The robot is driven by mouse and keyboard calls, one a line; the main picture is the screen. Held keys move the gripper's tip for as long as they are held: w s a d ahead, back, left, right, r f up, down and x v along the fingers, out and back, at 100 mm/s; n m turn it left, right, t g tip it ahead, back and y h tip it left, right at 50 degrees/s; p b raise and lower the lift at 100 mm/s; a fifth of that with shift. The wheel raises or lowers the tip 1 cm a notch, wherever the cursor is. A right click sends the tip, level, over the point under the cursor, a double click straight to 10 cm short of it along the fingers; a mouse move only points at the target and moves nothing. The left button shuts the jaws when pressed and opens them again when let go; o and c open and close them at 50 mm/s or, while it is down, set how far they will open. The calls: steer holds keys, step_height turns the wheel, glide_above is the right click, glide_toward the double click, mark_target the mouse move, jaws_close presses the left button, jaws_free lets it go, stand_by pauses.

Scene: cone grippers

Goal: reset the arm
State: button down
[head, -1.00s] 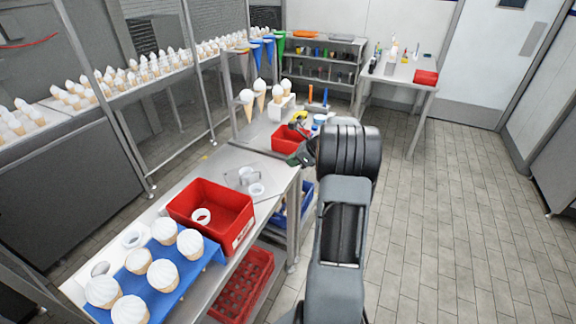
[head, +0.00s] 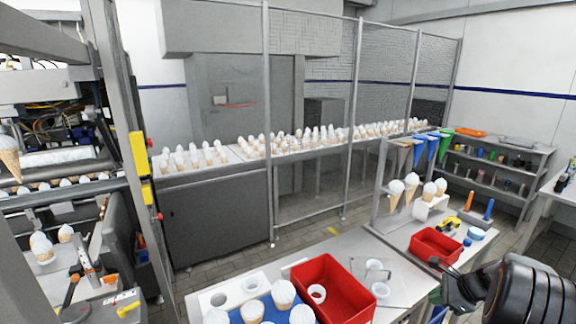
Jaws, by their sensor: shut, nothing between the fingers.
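My arm's black, ribbed wrist (head: 525,290) fills the lower right corner of the head view. My gripper (head: 441,284) is at its left end, pointing left, shut with nothing held. It appears over the right end of the steel worktable, in front of the small red bin (head: 436,245). Its fingertips are small and dark here, and the rest of my arm is outside the picture.
A large red bin (head: 335,292) and a blue tray (head: 236,316) of ice-cream cones are on the worktable. Cones stand in a rack (head: 380,196) behind. A mesh fence (head: 315,110) and long rows of cones lie beyond. A machine (head: 60,160) stands at left.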

steer(key=s+a+r+n+h, duration=0.1)
steer(key=s+a+r+n, duration=0.2)
steer(key=s+a+n, duration=0.2)
steer(key=s+a+r+n+h, duration=0.2)
steer(key=s+a+r+n, duration=0.2)
steer(key=a+n, duration=0.6)
steer(key=s+a+r+n+g+h, duration=0.1)
steer(key=s+a+r+n, duration=0.3)
steer(key=s+a+n, duration=0.4)
steer(key=a, duration=0.3)
steer(key=shift+r+h, duration=0.2)
steer(key=shift+h, duration=0.2)
steer(key=shift+a, duration=0.1)
